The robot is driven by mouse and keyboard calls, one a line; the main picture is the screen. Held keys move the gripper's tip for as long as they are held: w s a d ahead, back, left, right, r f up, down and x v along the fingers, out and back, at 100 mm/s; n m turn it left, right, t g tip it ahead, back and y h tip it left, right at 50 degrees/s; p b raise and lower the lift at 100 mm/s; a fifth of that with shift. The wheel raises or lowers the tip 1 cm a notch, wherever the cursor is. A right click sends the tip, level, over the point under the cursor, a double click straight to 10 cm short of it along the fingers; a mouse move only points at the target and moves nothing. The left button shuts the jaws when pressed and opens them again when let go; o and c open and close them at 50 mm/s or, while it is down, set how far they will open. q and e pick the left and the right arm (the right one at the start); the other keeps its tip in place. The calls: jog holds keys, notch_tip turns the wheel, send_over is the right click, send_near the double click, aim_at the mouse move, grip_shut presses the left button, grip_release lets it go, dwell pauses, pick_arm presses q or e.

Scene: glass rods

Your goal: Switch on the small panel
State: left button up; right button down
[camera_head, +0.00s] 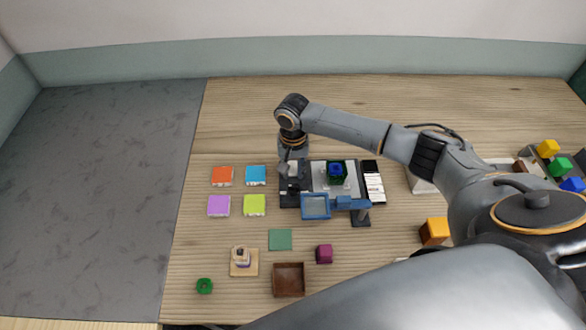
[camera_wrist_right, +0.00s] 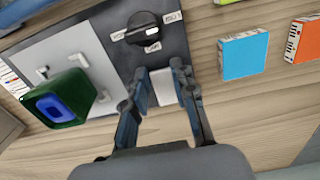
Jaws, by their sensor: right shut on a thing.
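A dark panel (camera_wrist_right: 112,22) with a black round knob (camera_wrist_right: 147,35) and small white labels around it fills the upper middle of the right wrist view. In the head view the dark panel (camera_head: 291,199) lies left of a pale plate and is partly hidden by my right arm. My right gripper (camera_wrist_right: 158,92) is at the panel's edge, below the knob in the wrist view. Its fingers are closed around a pale grey block-like piece (camera_wrist_right: 162,88). I cannot tell whether this piece belongs to the panel. The label text is too small to read surely. My left gripper is not in view.
A green block with a blue centre (camera_wrist_right: 62,103) stands on the pale plate (camera_wrist_right: 88,42). A blue frame (camera_head: 315,219) is close in front. Orange (camera_head: 222,175), blue (camera_head: 256,175), purple (camera_head: 218,205) and lime (camera_head: 254,205) tiles lie left. A brown box (camera_head: 274,280) is nearer.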

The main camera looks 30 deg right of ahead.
jog(key=shift+w+r+g+p, duration=0.15)
jog(key=shift+r+g+p, duration=0.1)
jog(key=shift+g+p, duration=0.2)
jog(key=shift+w+d+g+y, duration=0.15)
jog(key=shift+w+g+y, duration=0.1)
jog(key=shift+g+y, duration=0.45)
jog(key=shift+g+b, duration=0.4)
jog(key=shift+g, duration=0.05)
jog(key=shift+r, duration=0.1)
jog(key=c, duration=1.1)
grip_release()
jog(key=v, duration=1.2)
jog(key=shift+d, duration=0.2)
